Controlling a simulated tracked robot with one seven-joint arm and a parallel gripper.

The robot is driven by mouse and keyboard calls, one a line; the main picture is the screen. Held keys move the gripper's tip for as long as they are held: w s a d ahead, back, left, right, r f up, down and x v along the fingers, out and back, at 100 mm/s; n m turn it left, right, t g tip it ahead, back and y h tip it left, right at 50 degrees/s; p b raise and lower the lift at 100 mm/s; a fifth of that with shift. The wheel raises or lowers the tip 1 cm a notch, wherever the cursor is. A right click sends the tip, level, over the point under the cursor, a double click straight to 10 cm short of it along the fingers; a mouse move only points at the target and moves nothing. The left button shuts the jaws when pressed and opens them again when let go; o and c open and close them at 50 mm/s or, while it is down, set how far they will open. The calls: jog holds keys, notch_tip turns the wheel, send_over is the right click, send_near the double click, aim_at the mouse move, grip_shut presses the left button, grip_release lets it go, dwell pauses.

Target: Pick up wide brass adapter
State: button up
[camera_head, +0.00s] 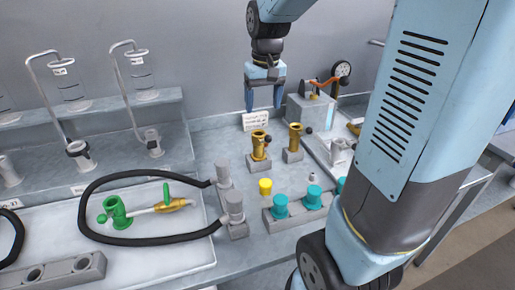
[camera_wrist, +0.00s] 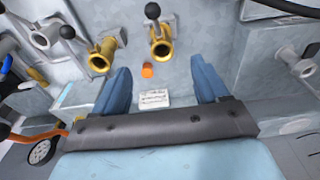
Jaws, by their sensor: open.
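Two brass adapters stand upright on grey holders on the bench. One (camera_head: 259,147) is at the middle and looks slightly wider; the other (camera_head: 294,138) is just right of it. I cannot be sure which is the wide one. In the wrist view they appear in reversed order, at the upper centre (camera_wrist: 160,46) and upper left (camera_wrist: 102,56). My gripper (camera_head: 263,106) points down, open and empty, above and behind the adapters. In the wrist view its blue fingers (camera_wrist: 162,76) are spread wide.
A label card (camera_head: 255,121) is behind the adapters. A small orange piece (camera_wrist: 147,70) lies between card and adapters. A yellow cap (camera_head: 265,187) and teal caps (camera_head: 281,203) are in front. A black hose (camera_head: 140,241) loops at left. A grey block (camera_head: 310,112) stands right of my gripper.

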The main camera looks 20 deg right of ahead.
aim_at(258, 145)
jog(key=shift+g, duration=0.6)
jog(key=w+f, duration=0.1)
jog(key=f, duration=0.5)
jog(key=w+f, duration=0.1)
jog(key=f, duration=0.5)
jog(key=w+f, duration=0.2)
jog(key=f, duration=0.3)
jog(key=shift+f, duration=0.4)
jog(key=c, duration=1.2)
